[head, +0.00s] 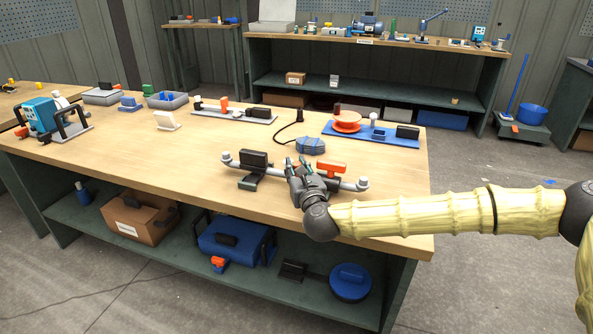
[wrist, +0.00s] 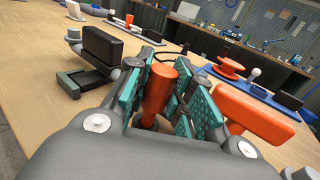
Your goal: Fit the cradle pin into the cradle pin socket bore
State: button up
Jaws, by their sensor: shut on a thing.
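The cradle pin appears to be the orange pin (wrist: 160,88) standing between my fingers in the wrist view. My gripper (wrist: 160,95) is shut on it, with green pads on both sides. Its lower end is partly hidden by my gripper's body. In the head view my gripper (head: 302,168) is over the middle of a grey pipe assembly near the bench's front edge. It hides the pin there. I cannot make out the socket bore, nor whether the pin touches it or sits in it.
Beside my gripper are a black block (head: 253,158) on the left and an orange handle (head: 331,168) on the right. Behind stand a blue ribbed part (head: 310,146) and a blue board (head: 370,134) with an orange reel (head: 347,121). The bench (head: 120,165) is clear at front left.

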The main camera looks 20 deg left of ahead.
aim_at(296, 164)
jog(key=shift+r+p, duration=1.05)
jog(key=shift+r, duration=1.5)
jog(key=shift+b, duration=0.55)
dwell(0.9)
jog(key=shift+f+b, duration=2.5)
jog(key=shift+f, duration=1)
dwell(0.5)
